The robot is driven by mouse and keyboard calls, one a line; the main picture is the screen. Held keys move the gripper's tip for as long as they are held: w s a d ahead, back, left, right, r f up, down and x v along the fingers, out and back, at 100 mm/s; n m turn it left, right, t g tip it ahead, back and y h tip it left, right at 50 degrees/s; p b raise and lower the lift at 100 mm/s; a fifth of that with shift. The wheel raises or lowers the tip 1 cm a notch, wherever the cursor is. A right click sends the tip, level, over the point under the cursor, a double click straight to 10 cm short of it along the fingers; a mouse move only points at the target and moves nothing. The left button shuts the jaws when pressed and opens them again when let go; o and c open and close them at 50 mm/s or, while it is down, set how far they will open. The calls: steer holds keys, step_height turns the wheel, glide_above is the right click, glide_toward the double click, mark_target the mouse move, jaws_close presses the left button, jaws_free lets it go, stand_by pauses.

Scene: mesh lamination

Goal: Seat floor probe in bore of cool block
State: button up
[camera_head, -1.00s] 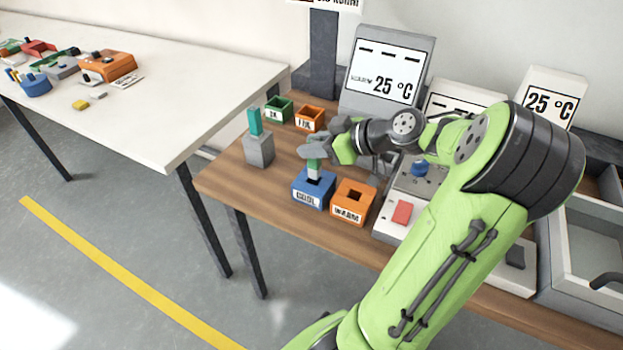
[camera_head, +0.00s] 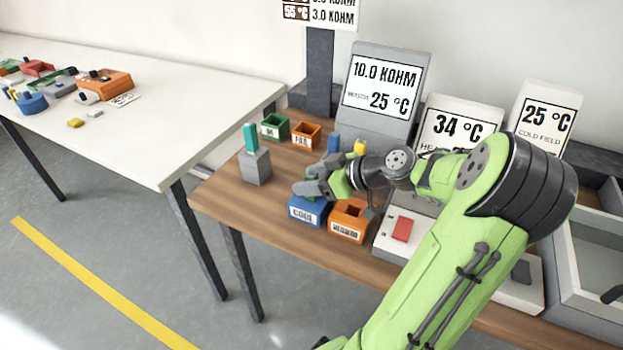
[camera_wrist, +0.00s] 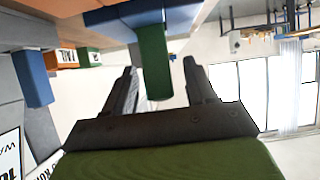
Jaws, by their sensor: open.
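The blue cool block (camera_head: 305,212) stands near the table's front edge, and its underside-up image shows at the top of the wrist view (camera_wrist: 118,16). A green probe (camera_wrist: 153,65) stands in the cool block, its lower end hidden inside. In the head view my gripper hides it. My gripper (camera_head: 310,187) is low over the cool block. In the wrist view its two fingers (camera_wrist: 162,78) are spread on either side of the probe, with gaps visible.
The orange warm block (camera_head: 348,222) stands close right of the cool block. A grey block (camera_head: 256,170) with a teal probe (camera_head: 250,138) stands left. Green (camera_head: 275,127) and orange (camera_head: 306,134) bins, a blue probe (camera_head: 334,143) and display panels (camera_head: 385,88) are behind.

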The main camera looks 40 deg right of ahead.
steer(key=shift+r, duration=0.1)
steer(key=shift+s+d+r+p, duration=0.1)
steer(key=shift+s+r+p, duration=0.05)
steer(key=shift+r+p, duration=0.15)
steer(key=p+v, duration=0.4)
steer(key=v, duration=0.8)
steer(key=w+a+f+g, duration=0.1)
steer(key=w+a+g, duration=0.2)
steer(key=a, duration=0.4)
steer(key=w+a+f+g, duration=0.2)
steer(key=w+a+g, duration=0.1)
steer(key=a, duration=0.5)
steer(key=s+a+r+m+h, duration=0.4)
steer(key=s+a, duration=0.7)
steer(key=shift+s+a+r, duration=0.15)
steer(key=shift+s+a, duration=0.15)
steer(key=shift+a, duration=0.1)
